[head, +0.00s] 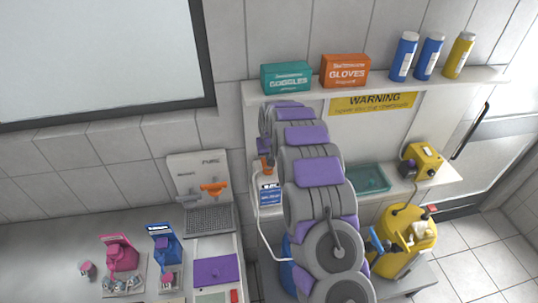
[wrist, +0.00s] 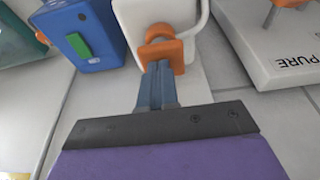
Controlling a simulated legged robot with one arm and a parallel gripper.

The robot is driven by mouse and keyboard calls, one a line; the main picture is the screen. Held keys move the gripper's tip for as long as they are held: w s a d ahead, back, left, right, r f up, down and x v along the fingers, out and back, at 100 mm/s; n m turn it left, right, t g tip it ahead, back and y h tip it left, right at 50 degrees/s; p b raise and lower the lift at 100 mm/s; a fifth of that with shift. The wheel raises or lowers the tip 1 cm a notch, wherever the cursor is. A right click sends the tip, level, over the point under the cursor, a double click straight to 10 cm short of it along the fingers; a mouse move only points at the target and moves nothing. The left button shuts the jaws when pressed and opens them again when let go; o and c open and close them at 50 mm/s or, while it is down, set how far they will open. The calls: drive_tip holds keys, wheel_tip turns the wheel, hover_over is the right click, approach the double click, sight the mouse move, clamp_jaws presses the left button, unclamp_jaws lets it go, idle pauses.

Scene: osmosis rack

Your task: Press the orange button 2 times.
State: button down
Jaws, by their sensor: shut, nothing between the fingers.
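The orange button (wrist: 158,34) is a round knob on an orange square base, mounted on a white box (wrist: 134,14) at the top middle of the wrist view. My gripper (wrist: 158,68) is shut and empty. Its blue-grey fingertips overlap the lower part of the orange base in the picture; I cannot tell whether they touch it. In the head view, a small orange patch (head: 265,160) shows left of my arm, likely the same button, mostly hidden. My fingertips are not clear there.
A blue box with a green button (wrist: 80,46) stands left of the white box in the wrist view. A white panel marked PURE (wrist: 285,50) is at right. A shelf (head: 400,86) with boxes and bottles hangs above my arm. A yellow tank (head: 405,240) stands right.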

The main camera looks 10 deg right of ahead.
drive_tip(key=shift+f+b, duration=0.9)
drive_tip(key=shift+f, duration=0.55)
drive_tip(key=shift+s, duration=0.15)
drive_tip(key=shift+r, duration=0.35)
wheel_tip(320, 180, up, 5)
drive_tip(key=shift+f, duration=0.1)
drive_tip(key=b+v, duration=0.3)
drive_tip(key=v, duration=1.6)
